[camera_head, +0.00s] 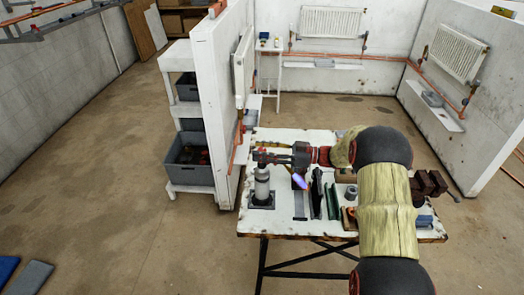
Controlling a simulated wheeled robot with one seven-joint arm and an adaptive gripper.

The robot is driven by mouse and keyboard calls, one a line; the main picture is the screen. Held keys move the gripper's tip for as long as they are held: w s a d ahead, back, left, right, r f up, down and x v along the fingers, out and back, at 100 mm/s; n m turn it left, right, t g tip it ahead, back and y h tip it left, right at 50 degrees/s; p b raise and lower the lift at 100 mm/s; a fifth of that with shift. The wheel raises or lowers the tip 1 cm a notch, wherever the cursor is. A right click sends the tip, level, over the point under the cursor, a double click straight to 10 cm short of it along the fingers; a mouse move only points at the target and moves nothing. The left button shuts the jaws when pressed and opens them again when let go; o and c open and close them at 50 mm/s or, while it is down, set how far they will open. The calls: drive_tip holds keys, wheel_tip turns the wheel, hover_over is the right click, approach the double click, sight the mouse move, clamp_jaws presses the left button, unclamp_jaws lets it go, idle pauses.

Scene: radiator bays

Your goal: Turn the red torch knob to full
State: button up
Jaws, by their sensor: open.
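A pale grey cylinder (262,187), which looks like the torch canister, stands upright on a dark square base at the left of the white table (330,226). My gripper (259,157) reaches in from the right, level, with its open fingers at the top of the cylinder. The red torch knob cannot be made out; the gripper appears to cover that spot. I cannot tell whether the fingers touch it. A short blue-violet streak (300,181) shows just right of the cylinder, below the gripper; it may be a flame.
A grey round part (351,192) and dark brown blocks (431,184) lie further right. A white partition wall (216,110) rises close left of the table. Floor ahead of the table is clear.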

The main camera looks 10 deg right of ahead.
drive_tip(key=v, duration=1.2)
idle(0.3)
